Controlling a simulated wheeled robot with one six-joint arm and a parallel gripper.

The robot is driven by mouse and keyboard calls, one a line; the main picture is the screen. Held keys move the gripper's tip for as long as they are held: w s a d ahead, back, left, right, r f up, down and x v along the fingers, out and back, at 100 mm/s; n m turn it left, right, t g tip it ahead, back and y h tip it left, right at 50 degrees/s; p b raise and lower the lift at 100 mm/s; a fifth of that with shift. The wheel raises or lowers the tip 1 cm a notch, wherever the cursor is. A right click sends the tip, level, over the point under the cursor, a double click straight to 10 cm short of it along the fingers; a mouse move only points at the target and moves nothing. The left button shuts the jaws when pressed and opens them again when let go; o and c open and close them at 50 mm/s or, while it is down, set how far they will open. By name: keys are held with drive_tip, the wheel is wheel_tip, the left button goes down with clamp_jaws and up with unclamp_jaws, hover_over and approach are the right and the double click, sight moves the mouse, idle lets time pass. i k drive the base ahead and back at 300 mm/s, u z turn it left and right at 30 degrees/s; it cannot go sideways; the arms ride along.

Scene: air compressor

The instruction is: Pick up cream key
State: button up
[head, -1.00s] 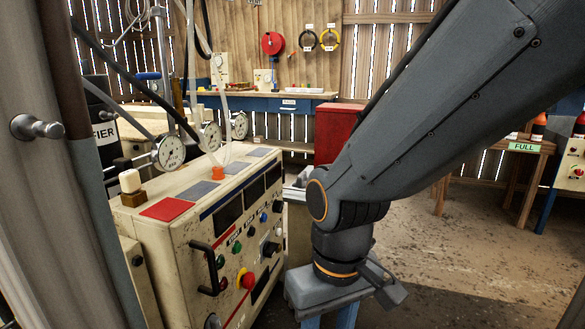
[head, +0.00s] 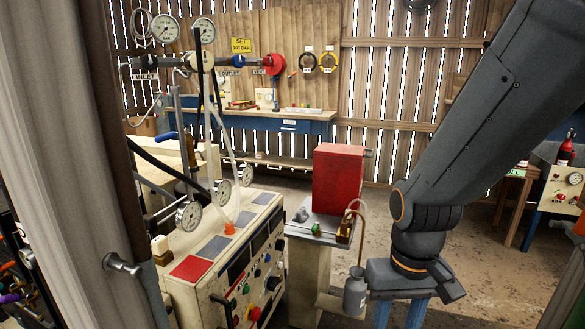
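A small cream piece (head: 159,244) stands upright on a brown block at the left end of the cream control console's top (head: 255,212). It is the only thing I see that fits the cream key, but it is too small to be sure. My gripper (head: 400,316) points down at the lower right, well to the right of the console and away from the cream piece. Its two blue fingers are apart with floor showing between them; their tips are cut off by the lower edge. I see nothing held between them.
A grey bottle (head: 354,292) with a tube is close left of my gripper. Gauges and hoses (head: 190,214) rise behind the console.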

sight(160, 244)
drive_tip(key=u, duration=1.4)
drive_tip(key=k, duration=0.65)
drive_tip(key=z, duration=0.8)
drive_tip(key=i, duration=1.05)
drive_tip(key=u, duration=0.1)
